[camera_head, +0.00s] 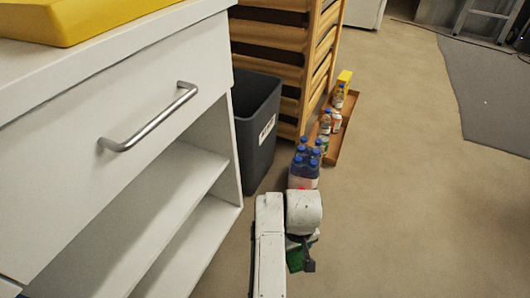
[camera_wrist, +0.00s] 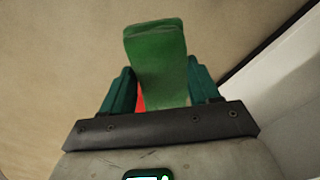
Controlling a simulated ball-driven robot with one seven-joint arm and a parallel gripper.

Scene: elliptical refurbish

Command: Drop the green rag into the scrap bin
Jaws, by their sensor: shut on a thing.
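The green rag (camera_wrist: 157,60) is between the two fingers of my gripper (camera_wrist: 160,92) in the wrist view, and my gripper is shut on it. In the head view a bit of the rag (camera_head: 295,259) shows at the end of my arm, low in the middle, above the floor; my gripper (camera_head: 306,262) is partly hidden there. The likely scrap bin is a dark grey open-topped bin (camera_head: 258,140) with a white label, standing between the white cabinet and the wooden slatted unit. My gripper is apart from it, nearer the camera and to its right. The bin's inside is mostly hidden.
A white cabinet (camera_head: 75,165) with a drawer handle and open shelves fills the left. Bottles with blue caps (camera_head: 305,162) stand on the floor beyond my arm. A wooden tray (camera_head: 335,145) with bottles lies by the slatted unit (camera_head: 280,45).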

